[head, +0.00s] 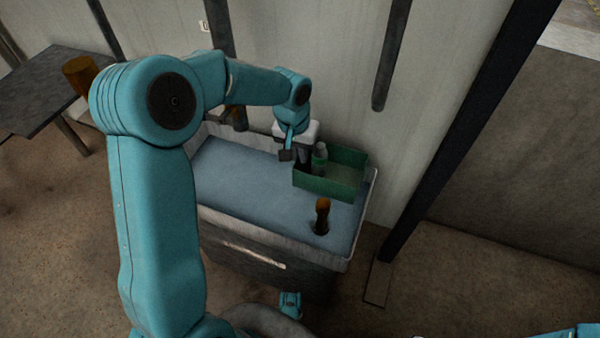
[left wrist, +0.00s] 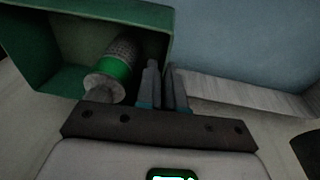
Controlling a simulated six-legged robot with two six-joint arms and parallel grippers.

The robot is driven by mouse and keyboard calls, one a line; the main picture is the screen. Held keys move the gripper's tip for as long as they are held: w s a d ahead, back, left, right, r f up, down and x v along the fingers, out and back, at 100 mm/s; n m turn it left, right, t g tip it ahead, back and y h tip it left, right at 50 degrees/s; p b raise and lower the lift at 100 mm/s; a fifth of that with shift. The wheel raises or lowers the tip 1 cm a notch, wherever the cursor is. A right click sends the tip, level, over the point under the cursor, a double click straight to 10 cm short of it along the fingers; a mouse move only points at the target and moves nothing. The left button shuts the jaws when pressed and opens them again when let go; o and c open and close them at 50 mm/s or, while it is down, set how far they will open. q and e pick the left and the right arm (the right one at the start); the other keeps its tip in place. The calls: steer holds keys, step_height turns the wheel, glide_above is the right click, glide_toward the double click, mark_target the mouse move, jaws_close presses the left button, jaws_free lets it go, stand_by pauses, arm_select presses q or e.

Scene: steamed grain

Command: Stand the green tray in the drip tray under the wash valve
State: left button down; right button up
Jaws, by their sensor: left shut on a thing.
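The green tray (head: 318,184) is an open box at the back right of a blue-topped surface. My left gripper (head: 304,162) is at its left end, shut on the tray's side wall. In the left wrist view the two fingers (left wrist: 165,85) are close together, at the wall of the green tray (left wrist: 150,14). A grey container with a green band (left wrist: 117,66) is in the tray; it also shows in the head view (head: 320,156). I cannot make out the drip tray or the wash valve. My right gripper is not in view.
The blue surface (head: 240,175) has a raised pale rim and is mostly clear. A brown bottle-like object (head: 322,214) stands near its front right. A pale wall and a dark slanted post (head: 465,130) are behind and right. A dark table (head: 45,85) bears a brown pot (head: 80,73).

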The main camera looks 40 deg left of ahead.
mark_target(300, 168)
arm_select(q)
step_height(300, 168, down, 7)
steer(key=shift+r+b, duration=0.2)
steer(key=shift+b, duration=0.95)
steer(key=shift+f, duration=0.1)
steer(key=c, duration=1.7)
jaws_free()
steer(key=shift+f, duration=0.15)
steer(key=o, duration=0.4)
steer(key=shift+o, duration=0.2)
steer(key=shift+r, duration=0.4)
steer(key=r+p, duration=0.1)
steer(key=r, duration=0.1)
steer(key=r+p, duration=0.1)
steer(key=r, duration=0.1)
steer(key=s+r+p, duration=0.1)
steer(key=r, duration=0.1)
steer(key=shift+a+r, duration=0.15)
steer(key=shift+r, duration=0.4)
